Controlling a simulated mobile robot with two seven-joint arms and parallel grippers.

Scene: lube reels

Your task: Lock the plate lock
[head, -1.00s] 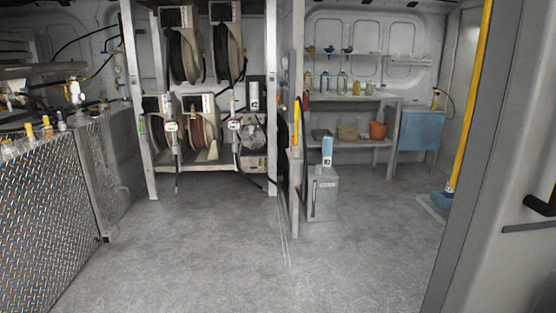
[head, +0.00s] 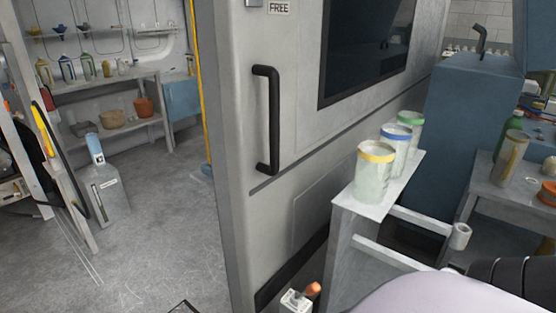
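I cannot make out for certain which item is the plate lock. A small sign reading FREE (head: 280,7) sits at the top edge of the head view, on the grey door (head: 235,130), with part of a fixture cut off above it. The door has a black bar handle (head: 267,120) below the sign. A small white box with an orange-tipped lever (head: 298,300) shows at the bottom edge, below the door. Neither of my gripper's fingertips shows in the head view.
A narrow stand (head: 343,203) with several jars on top stands right of the door. A blue cabinet (head: 465,130) and a grey workbench (head: 485,185) are farther right.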

